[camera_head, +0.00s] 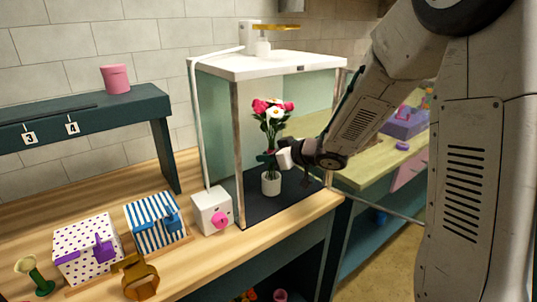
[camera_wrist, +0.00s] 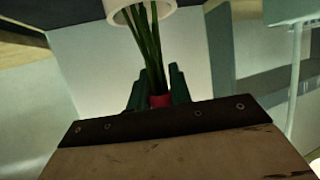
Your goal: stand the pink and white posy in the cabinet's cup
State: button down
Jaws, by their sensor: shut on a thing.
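The posy (camera_head: 270,117) has pink-red and white flowers with green leaves. It stands upright inside the open-fronted cabinet (camera_head: 268,65). My gripper (camera_head: 270,157) reaches in from the right and is shut on the posy's stems. In the wrist view my fingers (camera_wrist: 158,98) close around a red band on the stems (camera_wrist: 148,45). The white cup (camera_head: 271,184) stands on the cabinet's dark floor, directly below my gripper. In the wrist view the stems run to the mouth of the cup (camera_wrist: 142,12); their ends are hidden.
A white box with a pink knob (camera_head: 212,211) stands left of the cabinet's front. Striped (camera_head: 155,221) and dotted (camera_head: 87,249) boxes line the wooden counter (camera_head: 190,250). The cabinet's front post (camera_head: 238,150) is close left of the posy. A pink pot (camera_head: 116,79) is on the shelf.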

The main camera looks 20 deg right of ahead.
aim_at(269, 166)
jog(key=shift+f, duration=1.75)
dwell(1.0)
jog(key=c, duration=0.6)
grip_release()
jog(key=shift+c, duration=0.2)
jog(key=v, duration=0.9)
dwell(0.6)
dwell(0.5)
